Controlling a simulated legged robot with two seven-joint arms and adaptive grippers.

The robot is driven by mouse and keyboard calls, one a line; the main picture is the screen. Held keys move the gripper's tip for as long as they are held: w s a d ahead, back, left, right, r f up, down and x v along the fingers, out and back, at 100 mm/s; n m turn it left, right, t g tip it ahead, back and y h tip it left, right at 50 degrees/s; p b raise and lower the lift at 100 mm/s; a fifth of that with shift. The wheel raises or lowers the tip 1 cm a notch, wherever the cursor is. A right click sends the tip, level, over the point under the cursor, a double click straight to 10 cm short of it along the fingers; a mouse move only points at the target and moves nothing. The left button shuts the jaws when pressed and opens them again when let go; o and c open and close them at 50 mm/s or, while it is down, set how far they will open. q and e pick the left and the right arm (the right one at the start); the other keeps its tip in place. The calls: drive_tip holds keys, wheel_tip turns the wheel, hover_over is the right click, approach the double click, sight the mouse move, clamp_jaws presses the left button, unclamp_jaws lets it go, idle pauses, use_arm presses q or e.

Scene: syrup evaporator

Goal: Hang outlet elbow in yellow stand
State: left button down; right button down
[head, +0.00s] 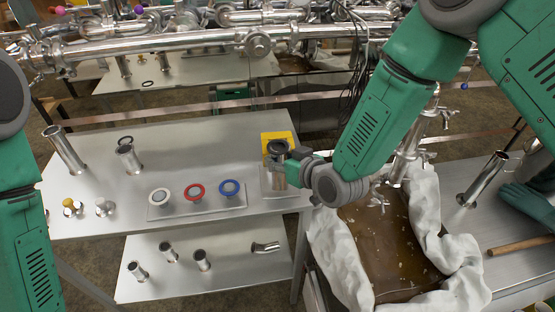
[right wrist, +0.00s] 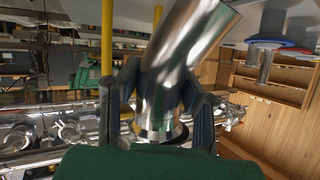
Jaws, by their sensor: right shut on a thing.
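The outlet elbow (right wrist: 172,70) is a shiny bent metal tube. My right gripper (right wrist: 160,105) is shut around it, with a dark finger on each side. In the head view the right gripper (head: 290,160) is over the right end of the upper table, at the yellow stand (head: 279,136). A dark ring and a short metal tube show at the gripper there, partly covered by it. Two yellow posts (right wrist: 107,40) rise behind the elbow in the right wrist view. I cannot tell whether the elbow touches the stand. My left gripper is out of view.
A plate (head: 225,208) with white, red and blue ringed parts lies left of the stand. Metal tubes (head: 64,149) stand farther left. Another bent tube (head: 265,247) lies on the lower shelf. A cloth-lined basin of brown liquid (head: 390,245) is to the right.

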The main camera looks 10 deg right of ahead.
drive_tip(key=shift+w+d, duration=0.25)
drive_tip(key=shift+w, duration=0.2)
drive_tip(key=shift+w+a+b, duration=0.1)
drive_tip(key=shift+w+b, duration=0.2)
drive_tip(key=shift+w, duration=0.3)
drive_tip(key=shift+w, duration=0.1)
drive_tip(key=shift+a, duration=0.1)
drive_tip(key=shift+a+f, duration=0.1)
drive_tip(key=shift+f, duration=0.2)
idle(0.4)
drive_tip(key=c, duration=1)
unclamp_jaws()
